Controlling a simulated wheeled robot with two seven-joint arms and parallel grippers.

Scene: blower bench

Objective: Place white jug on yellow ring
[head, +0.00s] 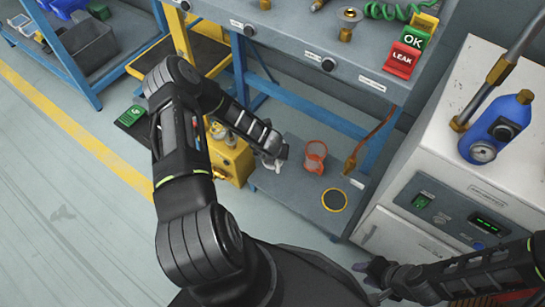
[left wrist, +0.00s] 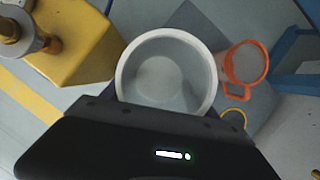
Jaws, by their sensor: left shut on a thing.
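The white jug (left wrist: 168,72) fills the middle of the left wrist view, with its round open mouth facing the camera and nothing seen inside. In the head view only a small pale part of it (head: 281,158) shows below my left gripper (head: 274,150). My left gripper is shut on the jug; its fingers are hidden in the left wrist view. The yellow ring (head: 335,200) lies flat on the grey lower shelf, right of the jug and nearer me. Part of it (left wrist: 234,116) shows in the left wrist view. My right gripper (head: 368,280) is open and empty, low in the head view.
An orange jug (head: 315,157) stands on the lower shelf (head: 293,185) between the white jug and the bench leg, behind the ring. A brush (head: 355,155) stands right of it. A yellow machine (head: 230,158) is at the left, and a white cabinet (head: 405,235) is at the right.

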